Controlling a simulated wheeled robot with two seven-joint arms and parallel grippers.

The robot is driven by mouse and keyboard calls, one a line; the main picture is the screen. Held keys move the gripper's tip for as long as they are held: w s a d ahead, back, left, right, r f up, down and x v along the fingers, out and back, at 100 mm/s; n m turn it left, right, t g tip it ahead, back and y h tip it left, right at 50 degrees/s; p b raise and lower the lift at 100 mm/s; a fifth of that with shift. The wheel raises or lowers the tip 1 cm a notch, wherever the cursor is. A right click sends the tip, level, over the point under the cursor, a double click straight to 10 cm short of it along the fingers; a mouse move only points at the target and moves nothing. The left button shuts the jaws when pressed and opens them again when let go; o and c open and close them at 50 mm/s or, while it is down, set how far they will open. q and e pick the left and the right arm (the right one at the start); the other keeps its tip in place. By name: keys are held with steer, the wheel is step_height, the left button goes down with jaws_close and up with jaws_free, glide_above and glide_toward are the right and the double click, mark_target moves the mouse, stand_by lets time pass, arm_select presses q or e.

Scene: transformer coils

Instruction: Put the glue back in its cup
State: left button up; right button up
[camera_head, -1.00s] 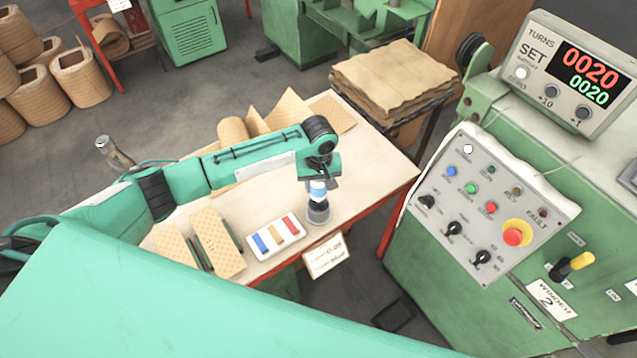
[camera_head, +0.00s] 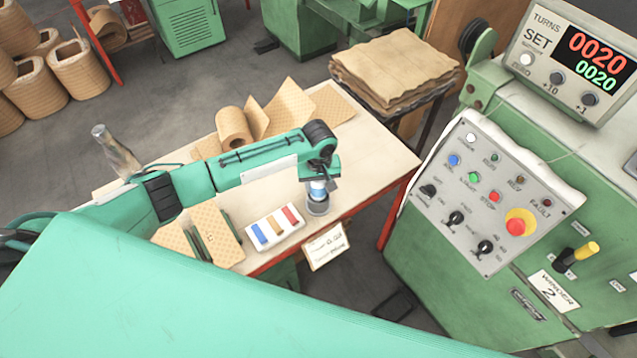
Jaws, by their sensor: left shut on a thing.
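My left gripper (camera_head: 320,178) points down over the front right part of the table. It is shut on the glue (camera_head: 318,188), a small bottle with a blue and white body. The glue's lower end is at the grey cup (camera_head: 318,206), which stands on the table near its front edge. The bottle looks roughly upright and in line with the cup; I cannot tell how deep it sits. The gripper hides the bottle's top. My right gripper is not in view.
A white tray (camera_head: 259,247) with blue, tan and red pieces lies left of the cup. Patterned tan sheets (camera_head: 219,222) lie farther left. The winder control panel (camera_head: 487,190) rises to the right. The table's right part (camera_head: 370,160) is clear.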

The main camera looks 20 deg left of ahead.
arm_select(q)
steer(key=o, duration=1.1)
step_height(320, 180, up, 12)
steer(key=b, duration=0.3)
steer(key=shift+r, duration=0.95)
steer(key=shift+f, duration=0.1)
